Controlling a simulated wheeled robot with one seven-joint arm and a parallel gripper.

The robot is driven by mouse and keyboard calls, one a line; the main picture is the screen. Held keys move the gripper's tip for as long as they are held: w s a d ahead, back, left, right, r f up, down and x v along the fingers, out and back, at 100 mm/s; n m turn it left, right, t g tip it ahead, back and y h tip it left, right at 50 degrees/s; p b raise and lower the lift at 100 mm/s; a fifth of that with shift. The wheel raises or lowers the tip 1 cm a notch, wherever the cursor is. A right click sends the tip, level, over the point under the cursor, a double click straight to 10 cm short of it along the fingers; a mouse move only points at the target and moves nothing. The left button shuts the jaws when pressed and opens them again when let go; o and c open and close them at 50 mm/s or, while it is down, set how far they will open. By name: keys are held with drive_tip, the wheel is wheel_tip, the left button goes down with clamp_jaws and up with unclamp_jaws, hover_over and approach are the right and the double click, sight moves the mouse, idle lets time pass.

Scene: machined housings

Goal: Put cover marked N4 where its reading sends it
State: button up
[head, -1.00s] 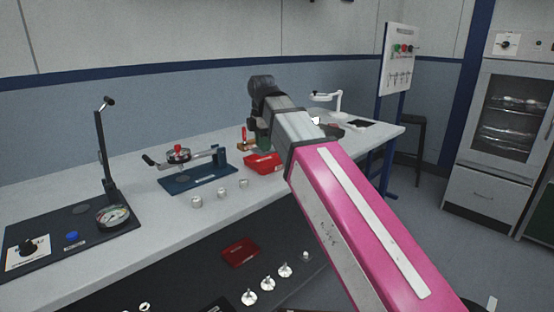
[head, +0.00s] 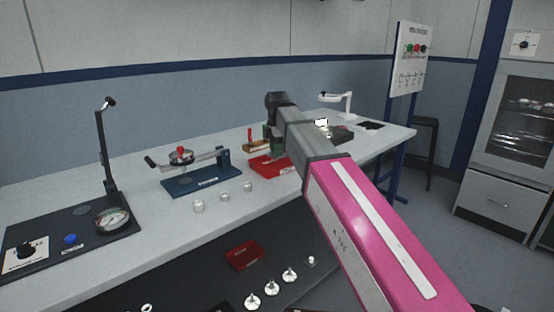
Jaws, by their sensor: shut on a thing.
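My arm reaches from the lower right over the bench in the head view, and its dark far joint stands above a red fixture (head: 268,168). My gripper is hidden behind the arm, so its jaws and anything in them do not show. No N4 mark is readable, and I cannot tell which part is the cover. Several silver flanged parts (head: 271,288) stand in a row on a dark surface at the bottom. A round dial gauge (head: 112,219) sits on a black stand base at the left; its reading is too small to make out.
A blue lever fixture (head: 203,178) stands mid-bench, with three small silver cylinders (head: 224,199) before it. A dark red tray (head: 244,255) lies below. A white lamp (head: 348,101) stands at the far right of the bench (head: 150,243). A stool and a glass-fronted cabinet (head: 514,120) are beyond.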

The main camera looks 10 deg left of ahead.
sight(277, 165)
drive_tip(key=shift+f, duration=2.05)
drive_tip(key=o, duration=0.9)
drive_tip(key=shift+f, duration=0.15)
drive_tip(key=shift+o, duration=0.2)
wheel_tip(277, 165, up, 12)
drive_tip(key=shift+r, duration=0.2)
